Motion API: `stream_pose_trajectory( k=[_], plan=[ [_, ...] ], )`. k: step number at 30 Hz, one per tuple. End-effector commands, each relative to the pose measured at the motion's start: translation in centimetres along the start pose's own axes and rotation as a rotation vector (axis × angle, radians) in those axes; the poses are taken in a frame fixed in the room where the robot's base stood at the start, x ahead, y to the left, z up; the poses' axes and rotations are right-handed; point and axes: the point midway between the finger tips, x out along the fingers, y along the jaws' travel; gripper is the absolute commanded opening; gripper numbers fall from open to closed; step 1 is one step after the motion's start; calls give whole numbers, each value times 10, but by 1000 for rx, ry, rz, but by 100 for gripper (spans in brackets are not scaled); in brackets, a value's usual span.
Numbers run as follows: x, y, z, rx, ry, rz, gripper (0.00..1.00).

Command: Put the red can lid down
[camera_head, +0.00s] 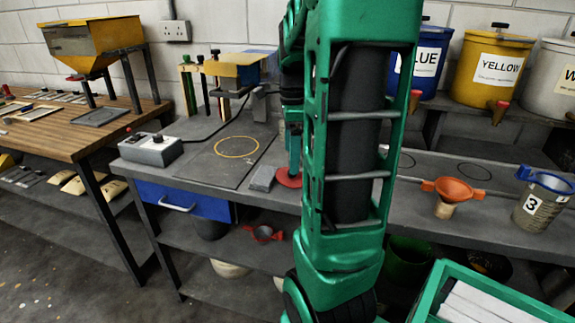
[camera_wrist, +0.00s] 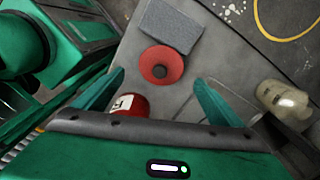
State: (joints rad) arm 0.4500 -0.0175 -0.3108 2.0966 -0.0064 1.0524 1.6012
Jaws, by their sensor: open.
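The red lid (camera_head: 288,180) is a round disc on the grey bench, below my gripper (camera_head: 294,155). In the wrist view the red lid (camera_wrist: 148,66) shows its dark round knob and lies close to a grey block. My gripper (camera_wrist: 160,77) is open there, with one green finger on each side of the view and the lid just beyond the fingertips. The lid looks free of both fingers. A red can (camera_wrist: 127,105) with a white label sits near the left finger, partly hidden by my gripper. My arm hides that can in the head view.
The grey block (camera_head: 263,178) lies left of the lid. A dark board with a yellow ring (camera_head: 237,147) and a control box (camera_head: 152,149) are farther left. An orange funnel (camera_head: 453,189) and a jar marked 3 (camera_head: 538,208) stand right. A pale container (camera_wrist: 285,100) is right in the wrist view.

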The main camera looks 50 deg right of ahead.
Motion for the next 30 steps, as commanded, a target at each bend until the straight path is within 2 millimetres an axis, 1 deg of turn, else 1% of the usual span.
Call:
stream_pose_trajectory(
  k=[1, 3, 6, 9, 13, 17, 20, 23, 30],
  plan=[
    [-12, -1, 0, -1, -1, -5, 90],
    [-25, -1, 0, -1, -1, -3, 90],
    [-43, 0, 0, -1, -1, -3, 90],
    [-57, 0, 1, -2, 0, -2, 90],
    [-68, 0, 1, -1, 0, -1, 90],
    [-71, 6, 2, -39, -2, 1, 90],
    [-66, 22, 8, -164, -7, 2, 90],
    [-56, 49, 15, -383, -14, 3, 90],
    [-20, 128, 26, -1018, -23, 0, 90]
  ],
)
